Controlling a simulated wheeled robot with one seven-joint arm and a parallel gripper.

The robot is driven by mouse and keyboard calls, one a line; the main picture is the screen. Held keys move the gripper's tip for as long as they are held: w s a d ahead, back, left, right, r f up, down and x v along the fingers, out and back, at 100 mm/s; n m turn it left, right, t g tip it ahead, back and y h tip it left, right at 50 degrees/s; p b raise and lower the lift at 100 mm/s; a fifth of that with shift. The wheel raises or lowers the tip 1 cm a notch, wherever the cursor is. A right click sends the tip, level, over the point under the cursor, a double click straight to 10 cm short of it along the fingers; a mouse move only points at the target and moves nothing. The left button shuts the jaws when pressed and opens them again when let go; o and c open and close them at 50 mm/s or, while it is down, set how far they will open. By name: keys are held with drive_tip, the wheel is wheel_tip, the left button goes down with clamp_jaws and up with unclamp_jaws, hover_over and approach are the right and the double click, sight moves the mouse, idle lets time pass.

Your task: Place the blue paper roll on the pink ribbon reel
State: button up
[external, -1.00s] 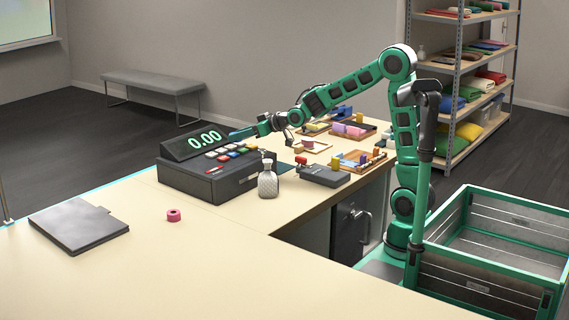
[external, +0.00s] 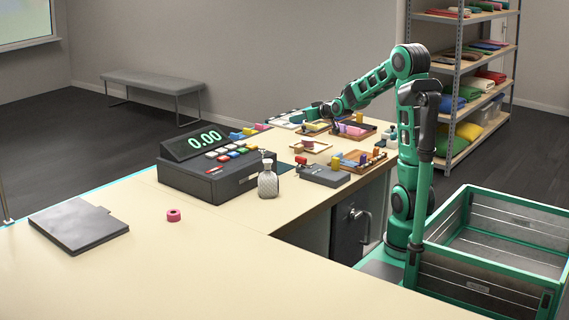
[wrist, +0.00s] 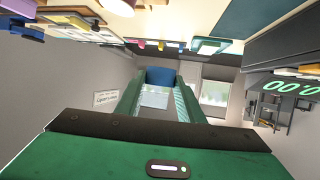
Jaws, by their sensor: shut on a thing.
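The pink ribbon reel (external: 174,215) lies flat on the near part of the pale counter, right of a dark folder. In the wrist view my gripper (wrist: 159,84) is shut on the blue paper roll (wrist: 160,75), which sits between the green fingertips. In the external view my arm reaches back over the far part of the counter, well away from the reel. The held roll cannot be made out clearly there.
Trays of small coloured items fill the far counter. Counter around the reel is clear.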

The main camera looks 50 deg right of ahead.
hover_over(310, 140)
wheel_tip(310, 140, down, 6)
drive_tip(key=shift+r, duration=0.15)
drive_tip(key=shift+f, duration=2.05)
drive_tip(key=o, duration=1)
drive_tip(key=shift+r, duration=0.1)
drive_tip(key=v, duration=1.2)
drive_tip(key=shift+a, duration=0.1)
